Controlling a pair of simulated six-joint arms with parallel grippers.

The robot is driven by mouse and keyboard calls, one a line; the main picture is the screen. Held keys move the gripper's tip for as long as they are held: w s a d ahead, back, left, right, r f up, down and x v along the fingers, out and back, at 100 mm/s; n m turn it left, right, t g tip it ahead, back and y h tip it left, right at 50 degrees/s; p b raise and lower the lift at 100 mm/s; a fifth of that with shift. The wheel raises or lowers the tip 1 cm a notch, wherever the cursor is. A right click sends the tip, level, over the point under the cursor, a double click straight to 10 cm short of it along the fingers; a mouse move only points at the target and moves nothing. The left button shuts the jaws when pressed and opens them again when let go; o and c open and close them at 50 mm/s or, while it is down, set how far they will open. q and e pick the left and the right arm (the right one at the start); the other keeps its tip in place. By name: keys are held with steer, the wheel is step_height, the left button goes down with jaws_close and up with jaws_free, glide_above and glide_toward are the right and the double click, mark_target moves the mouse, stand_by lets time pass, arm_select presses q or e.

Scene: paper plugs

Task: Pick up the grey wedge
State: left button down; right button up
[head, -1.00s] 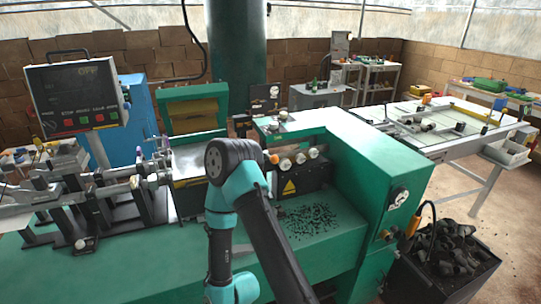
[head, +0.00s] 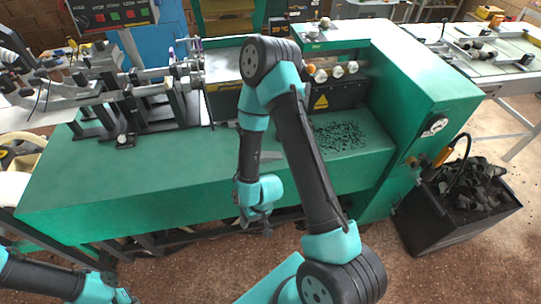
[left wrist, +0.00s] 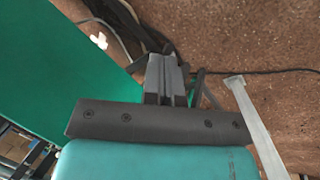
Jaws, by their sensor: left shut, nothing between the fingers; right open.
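A small grey flat piece (head: 271,155) lies on the green bench, partly hidden behind my right arm; it may be the grey wedge, but I cannot tell its shape. My right gripper (head: 257,222) hangs pointing down at the bench's front edge, below that piece in the picture, open and with nothing seen in it. My left gripper (head: 124,297) is at the bottom left edge of the head view, low in front of the bench and far from the piece. In the left wrist view its fingers (left wrist: 166,76) are shut and empty above the brown floor.
The green bench (head: 110,185) has a clear left front. Black metal fixtures (head: 125,115) stand behind it. Dark scraps (head: 338,136) lie on its right part, beside the tall green housing (head: 425,85). A black bin (head: 425,230) of dark pieces stands on the floor at right.

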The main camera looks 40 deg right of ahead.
arm_select(q)
steer(key=c, duration=1.8)
jaws_free()
steer(key=o, duration=1.2)
